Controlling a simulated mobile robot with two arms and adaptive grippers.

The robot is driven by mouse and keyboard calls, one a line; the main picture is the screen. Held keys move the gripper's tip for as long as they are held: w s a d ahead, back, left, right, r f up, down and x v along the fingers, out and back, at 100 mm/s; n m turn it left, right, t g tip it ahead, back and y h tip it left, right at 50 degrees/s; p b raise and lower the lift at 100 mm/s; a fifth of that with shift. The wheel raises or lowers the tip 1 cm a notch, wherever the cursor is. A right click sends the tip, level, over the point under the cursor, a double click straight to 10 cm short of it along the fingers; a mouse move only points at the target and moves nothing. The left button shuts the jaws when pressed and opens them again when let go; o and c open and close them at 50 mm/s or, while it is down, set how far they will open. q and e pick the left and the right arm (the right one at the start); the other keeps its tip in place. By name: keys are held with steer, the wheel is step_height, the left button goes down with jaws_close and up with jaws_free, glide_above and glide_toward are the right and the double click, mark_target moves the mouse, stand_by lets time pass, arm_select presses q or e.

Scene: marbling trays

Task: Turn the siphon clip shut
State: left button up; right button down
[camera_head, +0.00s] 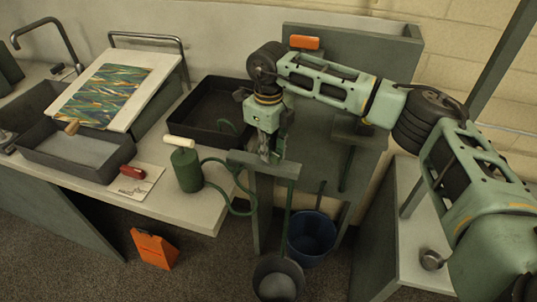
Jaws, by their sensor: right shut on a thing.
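My right gripper (270,158) points down in the middle of the view, just right of the dark tray, above a grey-green ledge (255,165). Its fingers are shut on what appears to be the siphon clip; the fingers cover it, so its shape and turn angle cannot be told. A green hose (232,208) loops by the bench edge beside the green canister (187,170). A thin green tube (288,210) drops below the ledge toward the buckets. My left gripper is not in view.
A blue bucket (311,235) and a grey bucket (278,278) are below. A marbled sheet (100,95) lies on a sloped board. A red-handled tool (132,172) lies near the bench front. An orange object (153,248) is on the floor.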

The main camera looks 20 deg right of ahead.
steer(key=shift+r+n+b, duration=0.1)
steer(key=shift+n+b, duration=0.8)
steer(key=shift+n, duration=0.8)
steer(key=shift+w+n, duration=0.1)
steer(key=shift+n, duration=0.2)
steer(key=c, duration=1.7)
jaws_free()
step_height(320, 180, up, 12)
